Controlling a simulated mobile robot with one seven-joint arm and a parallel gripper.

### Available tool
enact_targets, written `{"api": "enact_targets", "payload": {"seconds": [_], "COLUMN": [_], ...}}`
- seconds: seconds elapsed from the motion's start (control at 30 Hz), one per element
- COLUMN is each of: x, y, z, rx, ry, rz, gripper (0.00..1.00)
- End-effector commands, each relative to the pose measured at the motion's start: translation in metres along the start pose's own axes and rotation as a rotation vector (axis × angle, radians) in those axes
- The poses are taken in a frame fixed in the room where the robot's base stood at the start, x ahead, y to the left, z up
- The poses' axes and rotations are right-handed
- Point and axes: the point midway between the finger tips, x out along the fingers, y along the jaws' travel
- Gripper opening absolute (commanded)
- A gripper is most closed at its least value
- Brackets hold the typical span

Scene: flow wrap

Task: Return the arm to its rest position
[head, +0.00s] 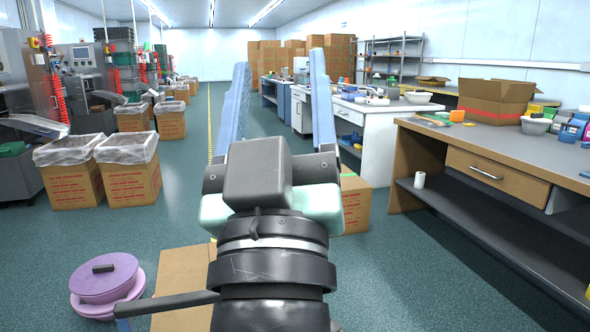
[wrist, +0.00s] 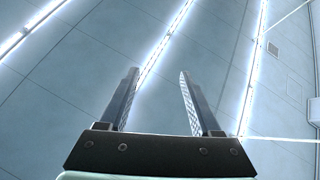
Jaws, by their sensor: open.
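My gripper (head: 281,100) is raised in the middle of the head view, with its two blue-grey fingers pointing up and spread wide apart. Nothing is between the fingers. In the wrist view my gripper (wrist: 158,95) is also open and empty, and behind it are only the ceiling and its strip lights. My gripper touches nothing that I can see. The arm hides part of the floor and the boxes behind it.
A workbench (head: 470,140) with a drawer stands at the right. Lined cartons (head: 130,180) and machines stand at the left. A purple lidded tub (head: 105,285) and a flat cardboard piece (head: 182,275) lie on the floor close by. The aisle ahead is clear.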

Motion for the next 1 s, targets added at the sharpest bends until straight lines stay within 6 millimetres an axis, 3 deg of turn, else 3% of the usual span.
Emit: {"api": "enact_targets", "payload": {"seconds": [0.03, 0.13, 0.2, 1.0], "x": [-0.006, -0.021, 0.004, 0.154], "y": [0.013, 0.033, 0.034, 0.07], "z": [-0.032, -0.085, -0.098, -0.272], "rx": [0.077, 0.224, 0.21, 0.204], "ry": [0.054, 0.143, 0.119, 0.117], "rz": [0.014, 0.021, 0.017, 0.016], "gripper": [0.65, 0.65, 0.65, 0.65]}}
